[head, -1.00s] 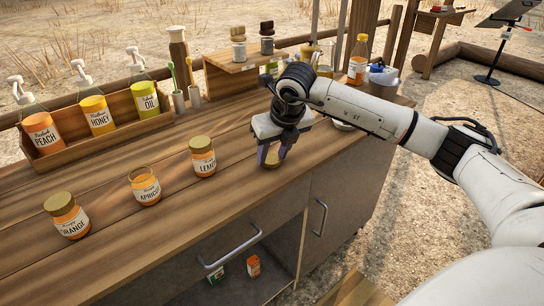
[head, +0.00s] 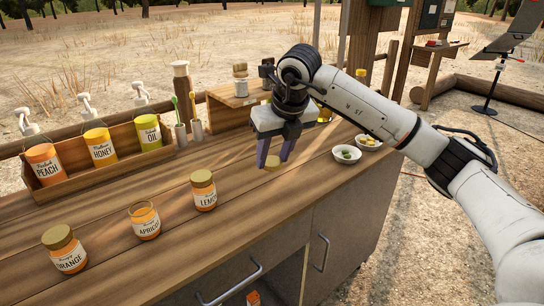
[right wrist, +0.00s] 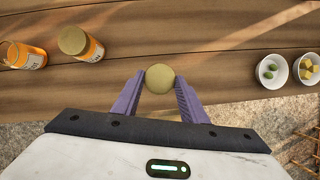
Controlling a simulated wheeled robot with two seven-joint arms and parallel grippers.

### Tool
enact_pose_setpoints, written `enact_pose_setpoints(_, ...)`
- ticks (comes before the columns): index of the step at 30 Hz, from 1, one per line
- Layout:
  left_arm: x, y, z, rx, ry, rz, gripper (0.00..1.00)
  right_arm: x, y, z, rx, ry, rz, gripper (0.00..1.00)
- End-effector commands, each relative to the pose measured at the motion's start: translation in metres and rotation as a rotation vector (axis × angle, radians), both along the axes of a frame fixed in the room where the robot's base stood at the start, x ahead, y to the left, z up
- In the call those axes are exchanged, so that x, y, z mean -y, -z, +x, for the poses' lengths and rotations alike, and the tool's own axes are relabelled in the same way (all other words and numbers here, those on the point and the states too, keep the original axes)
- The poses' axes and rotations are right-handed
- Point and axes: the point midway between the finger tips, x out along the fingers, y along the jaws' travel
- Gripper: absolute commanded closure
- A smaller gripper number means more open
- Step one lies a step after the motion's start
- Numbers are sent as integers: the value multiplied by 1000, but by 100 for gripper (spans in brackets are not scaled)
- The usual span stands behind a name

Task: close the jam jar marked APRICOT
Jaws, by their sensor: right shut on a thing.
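The jam jar marked APRICOT (head: 145,222) stands upright on the wooden counter without a lid, between the ORANGE and LEMON jars. The open jar also shows at the left of the right wrist view (right wrist: 27,58). My right gripper (head: 274,163) is shut on a round gold lid (head: 272,163), which shows between the purple fingertips in the right wrist view (right wrist: 159,78). The lid appears to be held above the counter, to the right of the LEMON jar. My left gripper is not in view.
The lidded ORANGE jar (head: 64,250) and LEMON jar (head: 203,191) flank the open jar. A wooden rack (head: 105,166) with PEACH, HONEY and OIL bottles stands behind. Two small bowls (head: 346,155) (head: 368,143) sit at the right. The counter between LEMON and the lid is clear.

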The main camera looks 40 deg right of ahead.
Motion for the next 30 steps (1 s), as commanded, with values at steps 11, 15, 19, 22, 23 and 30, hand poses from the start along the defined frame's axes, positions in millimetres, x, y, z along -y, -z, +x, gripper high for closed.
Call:
enact_pose_setpoints(11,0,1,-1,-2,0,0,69,-50,25,-27,-2,-650,4,81)
enact_pose_setpoints(15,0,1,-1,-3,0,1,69,-75,37,-45,-1,-1040,5,81)
enact_pose_setpoints(19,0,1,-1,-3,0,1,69,-96,47,-64,0,-1404,6,81)
enact_pose_setpoints(22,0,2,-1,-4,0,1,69,-110,55,-81,-1,-1695,5,81)
enact_pose_setpoints(23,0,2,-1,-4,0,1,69,-114,57,-87,-1,-1788,5,81)
enact_pose_setpoints(30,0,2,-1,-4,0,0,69,-140,72,-137,-5,-2559,3,81)
